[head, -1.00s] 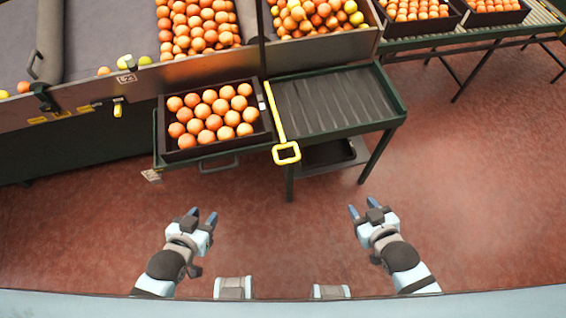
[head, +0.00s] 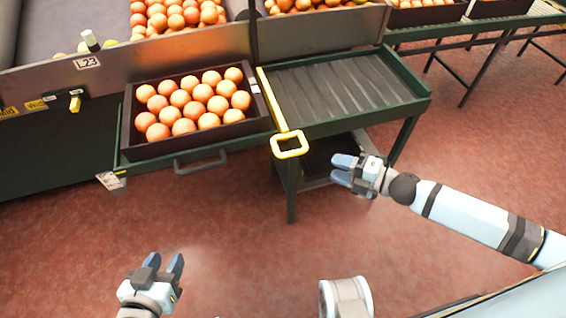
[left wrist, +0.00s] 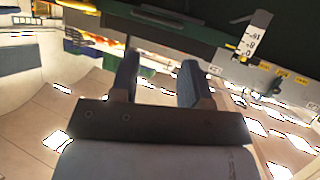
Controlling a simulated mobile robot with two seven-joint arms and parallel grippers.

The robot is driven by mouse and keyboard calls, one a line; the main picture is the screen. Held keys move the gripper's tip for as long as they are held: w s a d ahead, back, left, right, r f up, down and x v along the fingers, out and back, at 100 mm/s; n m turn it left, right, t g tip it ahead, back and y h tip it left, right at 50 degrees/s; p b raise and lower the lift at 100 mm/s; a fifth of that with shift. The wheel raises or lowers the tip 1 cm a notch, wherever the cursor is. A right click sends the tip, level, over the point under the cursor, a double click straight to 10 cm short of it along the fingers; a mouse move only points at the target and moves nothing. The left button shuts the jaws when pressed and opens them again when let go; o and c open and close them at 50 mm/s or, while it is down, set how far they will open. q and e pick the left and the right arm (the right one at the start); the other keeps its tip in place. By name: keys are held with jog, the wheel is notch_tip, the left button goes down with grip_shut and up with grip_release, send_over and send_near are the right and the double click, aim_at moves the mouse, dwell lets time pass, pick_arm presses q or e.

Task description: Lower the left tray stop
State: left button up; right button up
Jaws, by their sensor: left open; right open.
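The yellow tray stop (head: 272,98) is a bar with a square loop handle (head: 289,144) at its front end. It runs along the edge between the orange-filled tray (head: 125,134) and the empty ribbed shelf (head: 397,83). My right gripper (head: 343,170) is open and empty, to the right of and slightly below the loop handle, apart from it. My left gripper (head: 164,262) is open and empty over the floor at lower left, well away from the stop. Its two fingers also show in the left wrist view (left wrist: 158,82), with nothing between them.
A grey drawer handle (head: 200,162) sticks out below the orange tray. A small yellow tag-like piece (head: 75,104) hangs on the metal front at left. Bins of oranges stand behind a metal wall (head: 320,32). The red floor (head: 235,225) in front is clear.

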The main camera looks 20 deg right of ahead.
aim_at(292, 156)
jog(key=b+x, duration=0.1)
jog(key=x, duration=1.1)
jog(key=shift+w+a+f, duration=0.1)
jog(key=shift+w+a, duration=0.05)
jog(key=shift+w, duration=0.05)
jog(key=shift+w+a, duration=0.35)
pick_arm(q)
jog(key=r, duration=0.1)
jog(key=w+d+r+t+h, duration=0.1)
jog(key=shift+w+d+r+t, duration=0.1)
jog(key=shift+d+r+t, duration=0.1)
jog(key=shift+r+t, duration=0.15)
pick_arm(e)
jog(key=shift+a, duration=0.1)
grip_shut()
jog(key=shift+f, duration=0.15)
